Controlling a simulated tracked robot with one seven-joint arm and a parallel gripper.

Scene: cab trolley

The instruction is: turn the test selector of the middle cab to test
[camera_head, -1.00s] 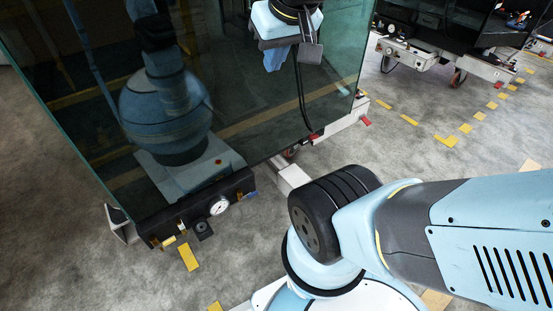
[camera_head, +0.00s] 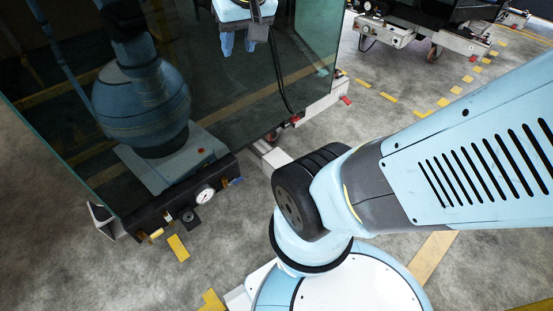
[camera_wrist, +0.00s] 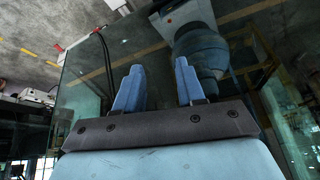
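A near cab has a large dark glass pane (camera_head: 235,110) that reflects my body. Along its lower edge runs a black bar with a white round gauge (camera_head: 205,196). A small black knob-like part (camera_head: 190,216) sits beside the gauge; I cannot tell for sure that it is the test selector, nor its setting. My gripper (camera_head: 240,42) is in front of the upper part of the pane, high above the bar. In the wrist view my gripper (camera_wrist: 159,82) has its two blue fingers apart with nothing between them. I see no selector in the wrist view.
Another cab trolley (camera_head: 392,33) with a white frame and wheels stands at the upper right. A white frame end with a red part (camera_head: 322,103) juts from the near cab's right. Yellow dashed markings (camera_head: 442,102) cross the grey floor, which is open between the trolleys.

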